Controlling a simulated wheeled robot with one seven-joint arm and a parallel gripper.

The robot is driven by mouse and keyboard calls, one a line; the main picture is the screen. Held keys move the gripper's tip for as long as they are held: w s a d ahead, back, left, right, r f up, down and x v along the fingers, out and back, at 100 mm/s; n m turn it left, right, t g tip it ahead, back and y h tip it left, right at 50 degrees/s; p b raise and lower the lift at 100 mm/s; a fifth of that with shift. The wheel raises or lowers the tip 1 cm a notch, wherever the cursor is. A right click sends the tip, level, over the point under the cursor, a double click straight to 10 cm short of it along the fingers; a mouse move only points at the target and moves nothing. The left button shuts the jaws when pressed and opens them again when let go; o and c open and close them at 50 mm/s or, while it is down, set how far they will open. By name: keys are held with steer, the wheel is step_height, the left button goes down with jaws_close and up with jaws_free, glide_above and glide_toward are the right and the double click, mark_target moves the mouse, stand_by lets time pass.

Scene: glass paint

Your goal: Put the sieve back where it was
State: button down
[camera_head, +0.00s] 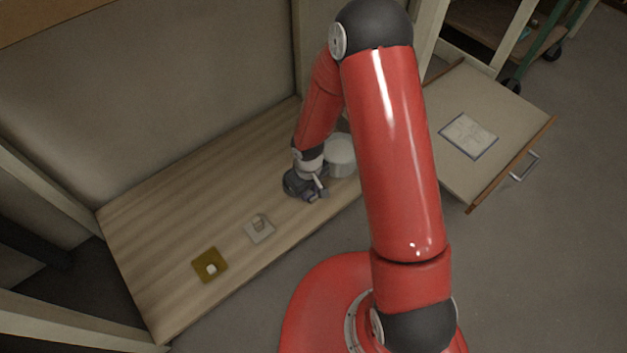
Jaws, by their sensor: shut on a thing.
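My gripper (313,194) is low over the right part of the wooden worktop, its dark fingers shut. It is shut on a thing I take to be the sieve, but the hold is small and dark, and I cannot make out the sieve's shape. A pale grey round vessel (341,157) stands just behind and right of my gripper, partly hidden by my arm. I cannot tell whether it touches what I hold.
On the worktop (200,200), a clear square plate with a small glass-like piece (259,228) and an olive square with a white lump (209,265) lie to the left. An open drawer (490,110) at right holds a pale framed sheet (468,135). The worktop's left part is clear.

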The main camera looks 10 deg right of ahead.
mark_target(309, 206)
steer(key=shift+a+f, duration=0.15)
steer(key=shift+f, duration=0.05)
steer(key=shift+f+b, duration=1.75)
steer(key=shift+f, duration=0.5)
steer(key=shift+f+b, duration=0.55)
steer(key=shift+b, duration=0.15)
steer(key=c, duration=1.1)
jaws_free()
steer(key=shift+c, duration=0.2)
